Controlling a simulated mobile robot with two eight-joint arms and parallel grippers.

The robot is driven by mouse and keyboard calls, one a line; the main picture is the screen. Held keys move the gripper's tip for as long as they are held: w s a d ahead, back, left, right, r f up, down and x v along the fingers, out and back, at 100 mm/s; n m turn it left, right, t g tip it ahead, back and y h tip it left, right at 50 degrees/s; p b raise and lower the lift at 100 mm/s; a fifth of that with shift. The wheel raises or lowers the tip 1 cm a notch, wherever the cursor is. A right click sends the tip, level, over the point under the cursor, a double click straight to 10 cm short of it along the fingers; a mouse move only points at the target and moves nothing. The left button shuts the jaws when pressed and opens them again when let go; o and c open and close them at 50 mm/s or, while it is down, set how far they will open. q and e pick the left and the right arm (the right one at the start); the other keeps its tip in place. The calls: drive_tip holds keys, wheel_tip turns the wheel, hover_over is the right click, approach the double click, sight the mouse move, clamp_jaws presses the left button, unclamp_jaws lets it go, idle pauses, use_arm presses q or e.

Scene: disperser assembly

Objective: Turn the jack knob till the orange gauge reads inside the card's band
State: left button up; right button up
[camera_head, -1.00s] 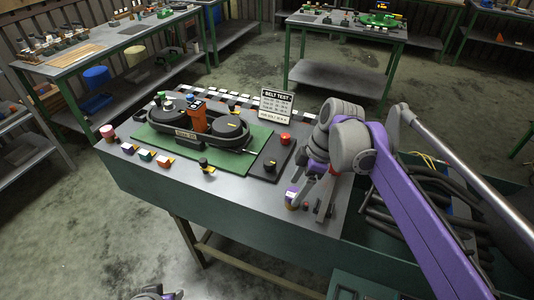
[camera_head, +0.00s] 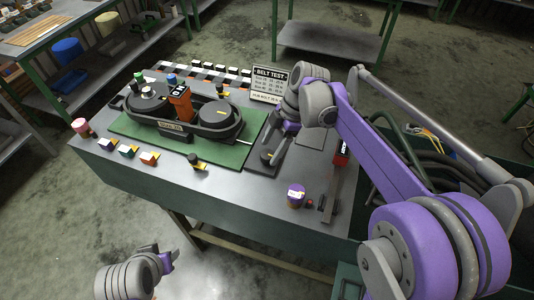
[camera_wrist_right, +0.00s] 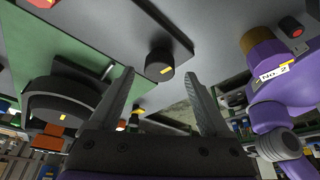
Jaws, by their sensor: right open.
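The black jack knob (camera_head: 267,154), with a yellow mark on top, stands on a dark plate at the right of the green mat. In the right wrist view the knob (camera_wrist_right: 160,62) lies ahead of and between the fingertips, apart from them. My right gripper (camera_head: 277,147) is open and empty, and it shows in the wrist view (camera_wrist_right: 160,82). The orange gauge (camera_head: 180,104) stands upright on the black belt unit (camera_head: 212,122); its reading is too small to make out. The "BELT TEST" card (camera_head: 272,82) stands behind. My left gripper (camera_head: 166,262) is below the table's front edge, its fingers unclear.
Several small coloured blocks line the front left. A black-and-yellow knob (camera_head: 196,161) stands at the front edge. A bin of dark hoses (camera_head: 440,160) is at the right.

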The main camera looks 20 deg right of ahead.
sight(267, 154)
drive_tip(key=shift+x, duration=1.7)
clamp_jaws()
